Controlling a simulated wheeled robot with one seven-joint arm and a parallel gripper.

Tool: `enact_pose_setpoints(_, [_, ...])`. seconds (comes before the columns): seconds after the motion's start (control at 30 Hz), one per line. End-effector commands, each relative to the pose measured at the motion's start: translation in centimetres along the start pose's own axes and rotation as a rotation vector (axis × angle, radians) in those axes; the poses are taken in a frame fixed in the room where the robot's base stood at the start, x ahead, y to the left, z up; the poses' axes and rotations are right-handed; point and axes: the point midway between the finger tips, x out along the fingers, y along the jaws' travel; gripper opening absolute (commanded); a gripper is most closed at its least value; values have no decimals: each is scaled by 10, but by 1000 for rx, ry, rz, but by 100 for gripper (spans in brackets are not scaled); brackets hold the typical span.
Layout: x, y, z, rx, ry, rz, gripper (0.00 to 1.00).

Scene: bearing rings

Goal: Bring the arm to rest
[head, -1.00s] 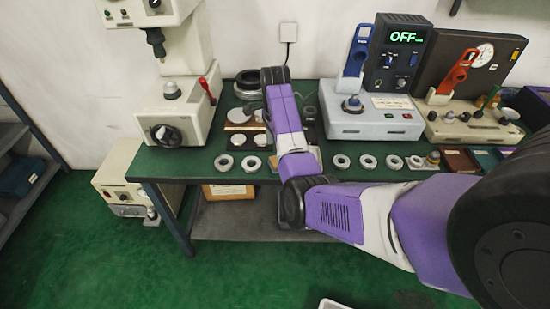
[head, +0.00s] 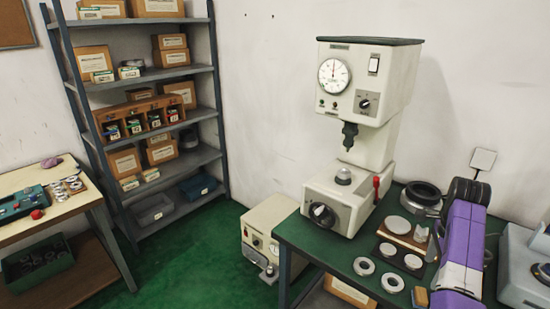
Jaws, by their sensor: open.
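My arm (head: 461,248), purple and white with dark joints, reaches over the green bench (head: 300,236) at the right of the head view. Its nearer part is cut off by the bottom edge. My gripper is not visible; the end of the arm is hidden or out of the picture, so I cannot see its fingers.
A cream press with a dial (head: 345,140) stands on the bench left of my arm. Bearing rings (head: 364,266) lie in front of it. A grey shelf rack (head: 150,112) holds boxes. A side table (head: 40,195) stands far left. Green floor (head: 195,262) is clear between.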

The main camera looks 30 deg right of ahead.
Motion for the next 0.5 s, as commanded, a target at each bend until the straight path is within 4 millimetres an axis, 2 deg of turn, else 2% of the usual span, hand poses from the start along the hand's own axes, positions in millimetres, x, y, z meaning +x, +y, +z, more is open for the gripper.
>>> enact_pose_setpoints(0.1, [0, -2, 0, -27, 2, -6, 76])
enact_pose_setpoints(0.17, [0, -11, -2, -70, 11, -46, 76])
enact_pose_setpoints(0.27, [-9, -41, -8, -164, 44, -174, 76])
enact_pose_setpoints(0.33, [-26, -68, -13, -238, 88, -301, 76])
enact_pose_setpoints(0.4, [-35, -86, -18, -317, 146, -415, 76])
enact_pose_setpoints(0.5, [-40, -101, -19, -439, 245, -555, 76])
